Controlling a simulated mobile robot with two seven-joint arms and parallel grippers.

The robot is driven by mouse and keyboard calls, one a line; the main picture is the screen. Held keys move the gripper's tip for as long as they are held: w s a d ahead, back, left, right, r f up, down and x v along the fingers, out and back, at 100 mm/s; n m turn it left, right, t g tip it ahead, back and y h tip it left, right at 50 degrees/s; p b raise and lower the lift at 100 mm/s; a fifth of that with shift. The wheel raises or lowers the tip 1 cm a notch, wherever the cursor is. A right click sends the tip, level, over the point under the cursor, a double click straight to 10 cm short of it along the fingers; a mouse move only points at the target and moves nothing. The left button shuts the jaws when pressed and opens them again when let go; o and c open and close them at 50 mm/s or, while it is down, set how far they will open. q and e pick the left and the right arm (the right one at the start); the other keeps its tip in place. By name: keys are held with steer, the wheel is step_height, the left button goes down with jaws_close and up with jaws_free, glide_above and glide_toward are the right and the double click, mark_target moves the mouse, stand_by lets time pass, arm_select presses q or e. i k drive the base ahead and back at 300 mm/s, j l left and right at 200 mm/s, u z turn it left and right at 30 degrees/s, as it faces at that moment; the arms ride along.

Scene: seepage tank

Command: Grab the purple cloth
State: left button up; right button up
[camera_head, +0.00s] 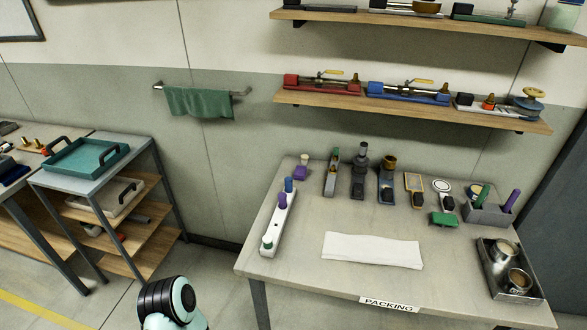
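I see no purple cloth in the head view. A green cloth (200,103) hangs over a metal rail (240,93) on the wall. A flat white cloth or sheet (372,249) lies on the packing table (310,275). A small purple object with a pale top (301,170) stands at the back left of that table; it does not look like cloth. One of my arm links shows at the bottom edge, left of the table. Neither gripper shows.
Two wall shelves (410,106) (430,21) hold tools above the table. A metal tray with cans (512,287) sits at the table's right. A teal tray (85,157) tops a shelf rack at left. Floor between rack and table looks clear.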

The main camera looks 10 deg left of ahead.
mark_target(300, 174)
steer(key=i+j+z, duration=0.15)
steer(key=j, duration=0.65)
steer(key=i+j+z, duration=0.1)
steer(key=j, duration=0.7)
steer(key=i+j+z, duration=0.15)
steer(key=j, duration=0.65)
steer(key=i+j+z, duration=0.1)
steer(key=j, duration=0.75)
